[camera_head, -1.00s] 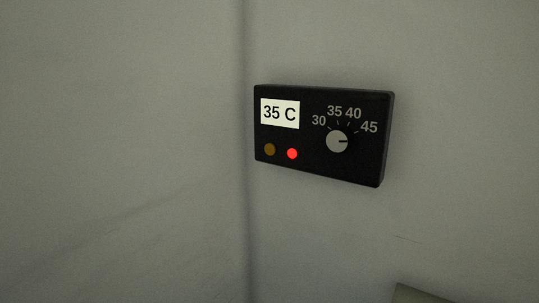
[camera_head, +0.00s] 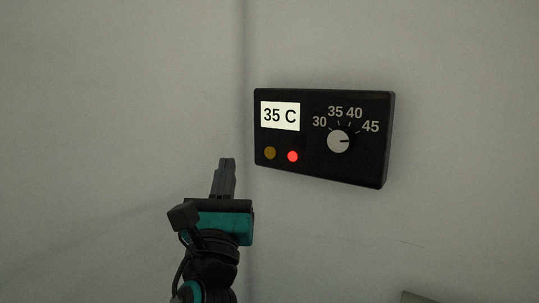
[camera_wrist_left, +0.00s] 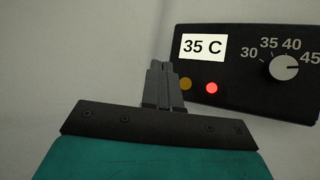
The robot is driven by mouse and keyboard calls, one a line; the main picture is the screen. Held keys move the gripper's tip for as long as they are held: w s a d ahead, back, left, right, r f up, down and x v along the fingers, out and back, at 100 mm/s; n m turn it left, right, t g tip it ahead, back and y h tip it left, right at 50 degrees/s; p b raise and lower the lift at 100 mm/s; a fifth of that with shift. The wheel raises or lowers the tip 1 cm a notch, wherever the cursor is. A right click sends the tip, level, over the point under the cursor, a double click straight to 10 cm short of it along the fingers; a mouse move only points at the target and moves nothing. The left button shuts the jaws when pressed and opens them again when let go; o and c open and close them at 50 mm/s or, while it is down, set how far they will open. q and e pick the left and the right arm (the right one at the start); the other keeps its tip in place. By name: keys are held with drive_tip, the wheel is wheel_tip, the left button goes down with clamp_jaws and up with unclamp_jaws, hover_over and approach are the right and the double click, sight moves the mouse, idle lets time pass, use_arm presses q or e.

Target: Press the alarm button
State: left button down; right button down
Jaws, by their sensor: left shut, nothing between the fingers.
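A black control panel (camera_head: 324,172) is mounted on the wall, with a white display reading 35 C, a grey dial and two small round spots. The left spot is a dull amber button or lamp (camera_head: 270,153); the right one is bright red (camera_head: 293,156). No label tells which is the alarm button. The panel (camera_wrist_left: 236,97) also shows in the left wrist view. My left gripper (camera_head: 227,163) is shut and empty, fingers pointing up, left of and a little below the amber spot. In the left wrist view its fingertips (camera_wrist_left: 160,66) appear just left of the amber spot (camera_wrist_left: 186,84). My right gripper is out of view.
The dial (camera_head: 338,141) has marks from 30 to 45, its pointer turned to the right. A vertical wall corner (camera_head: 244,60) runs just left of the panel. A pale edge (camera_head: 425,297) shows at the bottom right. The wall around the panel is clear.

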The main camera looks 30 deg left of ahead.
sight(270, 153)
use_arm(q)
drive_tip(key=shift+w+d+b, duration=0.2)
drive_tip(key=shift+w+b, duration=0.4)
drive_tip(key=shift+w, duration=1.65)
drive_tip(key=shift+w+d+b, duration=0.2)
drive_tip(key=shift+w+b, duration=0.4)
drive_tip(key=shift+w, duration=1.6)
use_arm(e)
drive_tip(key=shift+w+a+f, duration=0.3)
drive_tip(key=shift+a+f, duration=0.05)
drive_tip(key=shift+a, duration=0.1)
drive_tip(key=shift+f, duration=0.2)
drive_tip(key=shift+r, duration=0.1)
use_arm(q)
drive_tip(key=shift+w, duration=0.1)
drive_tip(key=shift+w, duration=0.3)
